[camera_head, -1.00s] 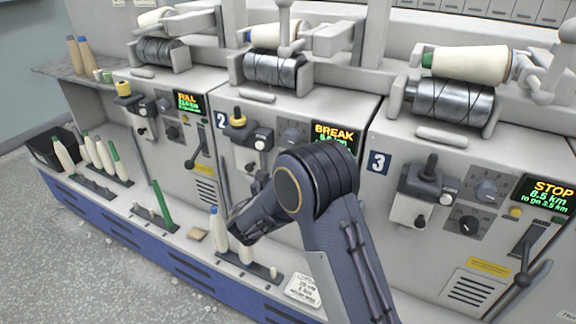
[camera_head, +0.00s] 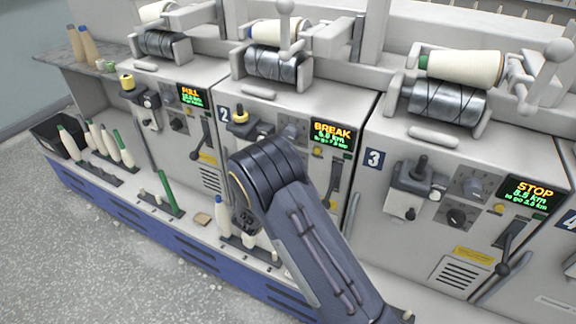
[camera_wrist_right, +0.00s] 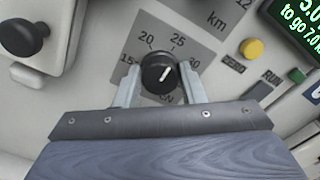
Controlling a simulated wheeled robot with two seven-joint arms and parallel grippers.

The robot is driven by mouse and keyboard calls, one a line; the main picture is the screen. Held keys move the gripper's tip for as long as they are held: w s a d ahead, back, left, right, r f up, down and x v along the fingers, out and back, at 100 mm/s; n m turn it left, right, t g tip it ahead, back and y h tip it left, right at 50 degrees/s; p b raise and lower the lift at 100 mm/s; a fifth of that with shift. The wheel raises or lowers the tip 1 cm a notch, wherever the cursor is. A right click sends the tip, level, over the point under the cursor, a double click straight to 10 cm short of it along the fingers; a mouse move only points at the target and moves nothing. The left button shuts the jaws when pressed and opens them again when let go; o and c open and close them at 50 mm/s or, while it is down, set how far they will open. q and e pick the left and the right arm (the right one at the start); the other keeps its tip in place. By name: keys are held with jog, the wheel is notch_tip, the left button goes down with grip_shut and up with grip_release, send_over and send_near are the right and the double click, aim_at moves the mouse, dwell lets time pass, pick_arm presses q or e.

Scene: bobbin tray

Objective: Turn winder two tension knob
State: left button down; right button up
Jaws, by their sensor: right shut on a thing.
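The black tension knob (camera_wrist_right: 159,73) sits on a grey dial plate marked 15, 20, 25 and 30 in the right wrist view. Its white pointer line points up and right, between 25 and 30. My right gripper (camera_wrist_right: 159,88) is shut on the knob, one finger on each side. In the head view my right arm (camera_head: 290,215) reaches to winder two (camera_head: 225,115), whose display reads BREAK. The arm hides that knob and the gripper there. My left gripper is not in view.
A yellow button (camera_wrist_right: 251,49) and a lit display (camera_wrist_right: 300,25) are right of the dial. A black knob (camera_wrist_right: 25,38) is at left. Winder three (camera_head: 373,160), showing STOP, stands right of my arm. Bobbins (camera_head: 111,145) stand on the front ledge.

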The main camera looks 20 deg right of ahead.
jog(key=shift+f, duration=0.1)
jog(key=o, duration=1)
jog(key=v, duration=0.8)
jog(key=shift+d, duration=0.1)
